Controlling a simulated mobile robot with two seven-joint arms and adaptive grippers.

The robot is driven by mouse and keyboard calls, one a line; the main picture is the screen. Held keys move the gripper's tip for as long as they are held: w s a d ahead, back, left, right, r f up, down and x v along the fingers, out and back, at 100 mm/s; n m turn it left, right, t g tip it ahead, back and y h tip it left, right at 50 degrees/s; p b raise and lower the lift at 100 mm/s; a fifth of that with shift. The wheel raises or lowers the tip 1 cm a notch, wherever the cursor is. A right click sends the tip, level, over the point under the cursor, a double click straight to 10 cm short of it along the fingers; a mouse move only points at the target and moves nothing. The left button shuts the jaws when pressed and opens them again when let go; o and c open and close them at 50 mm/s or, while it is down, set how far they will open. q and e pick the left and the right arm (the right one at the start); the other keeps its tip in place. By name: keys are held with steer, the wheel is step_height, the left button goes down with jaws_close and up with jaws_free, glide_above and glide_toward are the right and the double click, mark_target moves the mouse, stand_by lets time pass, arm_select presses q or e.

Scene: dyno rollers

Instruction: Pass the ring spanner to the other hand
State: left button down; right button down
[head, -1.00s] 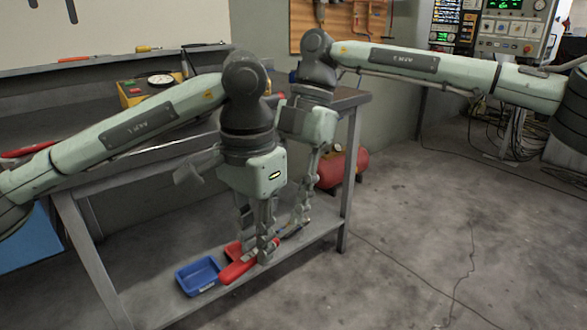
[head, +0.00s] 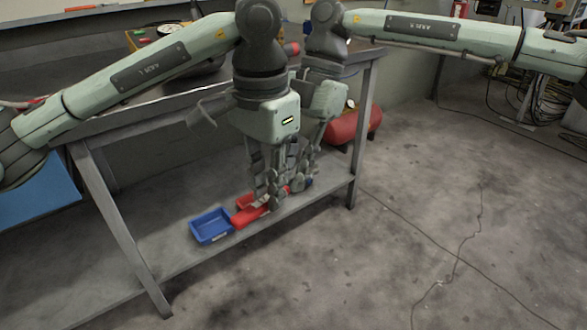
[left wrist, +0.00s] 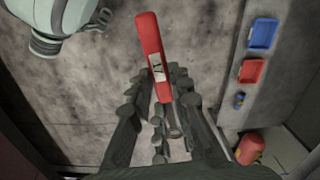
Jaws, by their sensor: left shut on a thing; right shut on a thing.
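The ring spanner has a red handle (head: 250,216) with a pale label and shows in the head view below my left gripper. In the left wrist view its red handle (left wrist: 152,45) points up and its grey metal part runs down between dark fingers. My left gripper (head: 268,203) is shut on the spanner. My right gripper (head: 302,183) is close beside it on the right, shut on the spanner's other part, its contact mostly hidden by the left fingers. Both hands hold the spanner in front of the bench.
A blue bin (head: 211,227) and a red bin (head: 243,200) are on the lower shelf (head: 180,258) behind the hands. A red tank (head: 352,126) stands by the bench leg (head: 360,140). Open floor (head: 430,230) with a cable lies to the right.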

arm_select(q)
steer(key=shift+s+d, duration=0.15)
steer(key=shift+d, duration=0.05)
steer(key=c, duration=1.3)
jaws_free()
